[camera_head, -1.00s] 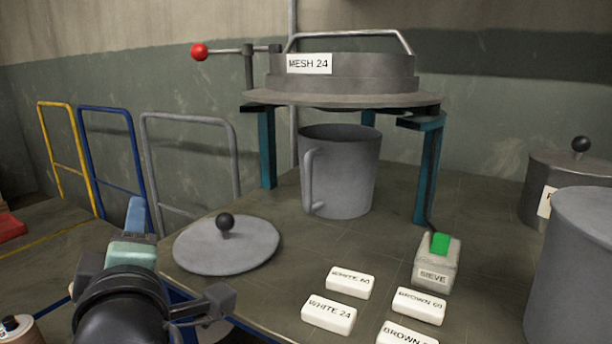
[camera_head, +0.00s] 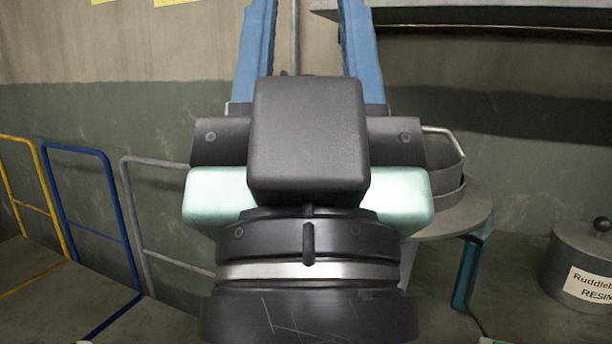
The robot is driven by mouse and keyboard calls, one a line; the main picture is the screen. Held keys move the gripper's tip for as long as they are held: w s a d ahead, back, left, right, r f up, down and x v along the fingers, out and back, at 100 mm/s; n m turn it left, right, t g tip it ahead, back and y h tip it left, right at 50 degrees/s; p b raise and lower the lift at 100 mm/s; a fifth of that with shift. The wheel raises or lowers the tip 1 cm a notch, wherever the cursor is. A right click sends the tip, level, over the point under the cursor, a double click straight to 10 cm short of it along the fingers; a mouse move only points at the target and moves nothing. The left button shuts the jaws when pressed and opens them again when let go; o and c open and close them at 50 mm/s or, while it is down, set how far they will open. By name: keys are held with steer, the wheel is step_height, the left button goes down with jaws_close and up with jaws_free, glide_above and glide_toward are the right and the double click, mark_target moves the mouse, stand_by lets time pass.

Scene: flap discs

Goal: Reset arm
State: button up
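My gripper (camera_head: 308,22) is raised large in the middle of the head view, pointing up. Its two blue fingers stand wide apart, and only wall and a thin pipe show between them, so it is open and empty. The fingertips reach the top edge of the picture. My arm's black wrist and the pale green gripper body hide much of the sieve stand (camera_head: 468,215) behind them.
A lidded metal pot (camera_head: 572,250) labelled as resin stands at the right. Yellow (camera_head: 12,183), blue (camera_head: 62,148) and grey (camera_head: 125,200) rails stand at the left. A dark shelf (camera_head: 480,18) juts from the wall at upper right.

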step_height(320, 180, up, 26)
steer(key=p, duration=2.3)
steer(key=shift+f, duration=0.2)
